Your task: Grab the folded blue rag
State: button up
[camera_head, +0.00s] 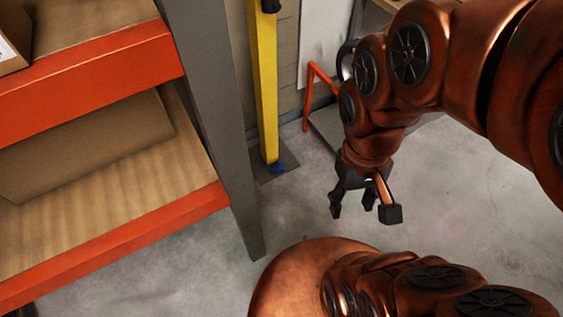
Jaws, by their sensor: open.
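A small blue thing (277,168), which may be the folded blue rag, lies at the foot of the yellow post on its dark base plate. It is too small to make out any folds. My gripper (363,210) points down above the grey floor, with its black fingers apart and nothing between them. It is to the right of the blue thing and lower in the picture, clear of it.
An orange and grey shelf rack (95,82) with wooden boards fills the left side. A cardboard box (85,145) sits on its lower shelf. The yellow post (265,85) stands behind the rack's upright. An orange-handled cart (312,85) stands by the wall. Floor around my gripper is bare.

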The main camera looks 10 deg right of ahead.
aim_at(276, 168)
jog(key=u, duration=4.15)
jog(key=k, duration=1.7)
jog(key=z, duration=1.25)
